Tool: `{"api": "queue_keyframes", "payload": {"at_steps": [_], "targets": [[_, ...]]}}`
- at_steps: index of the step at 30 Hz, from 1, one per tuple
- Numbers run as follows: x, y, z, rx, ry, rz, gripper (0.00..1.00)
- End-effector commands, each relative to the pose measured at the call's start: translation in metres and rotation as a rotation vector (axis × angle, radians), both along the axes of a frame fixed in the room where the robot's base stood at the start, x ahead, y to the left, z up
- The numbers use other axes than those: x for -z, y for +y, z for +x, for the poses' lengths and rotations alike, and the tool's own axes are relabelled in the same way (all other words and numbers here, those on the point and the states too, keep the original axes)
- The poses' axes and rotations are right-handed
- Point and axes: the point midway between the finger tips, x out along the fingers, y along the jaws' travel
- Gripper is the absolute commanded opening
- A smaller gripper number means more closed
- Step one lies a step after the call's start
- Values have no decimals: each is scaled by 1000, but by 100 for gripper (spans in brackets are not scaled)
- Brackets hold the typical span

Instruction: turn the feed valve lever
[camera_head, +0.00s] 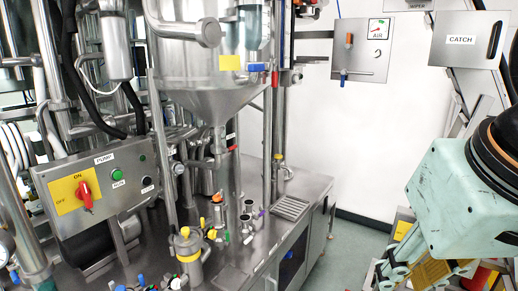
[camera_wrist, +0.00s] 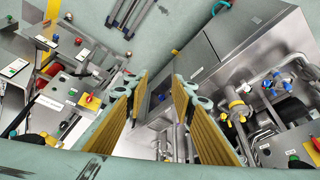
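No label reading feed valve is legible, so I cannot tell which lever it is. A blue lever (camera_head: 256,67) sits beside the hopper's yellow tag. My gripper (camera_wrist: 160,80) shows in the wrist view with its two yellow-padded fingers spread apart and nothing between them. In the head view, my gripper is at the lower right, well apart from the hopper and its valves, with its fingertips partly cut off.
A pump control box (camera_head: 96,187) with a red switch stands at left. A steel bench (camera_head: 232,272) carries several small valves and a steel pot (camera_head: 188,250). An air panel (camera_head: 362,50) hangs on the back wall. Open floor (camera_head: 345,245) lies between bench and arm.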

Motion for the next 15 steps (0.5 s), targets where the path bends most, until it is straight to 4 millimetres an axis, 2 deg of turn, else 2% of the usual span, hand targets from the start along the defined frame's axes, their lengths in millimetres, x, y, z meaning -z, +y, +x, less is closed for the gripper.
{"api": "queue_keyframes", "payload": {"at_steps": [3,6,10,15], "targets": [[4,2,-23,-28,23,-3,24],[7,3,-37,-46,38,-5,24],[10,4,-46,-58,51,-6,24],[10,4,-48,-62,53,-6,24]]}}
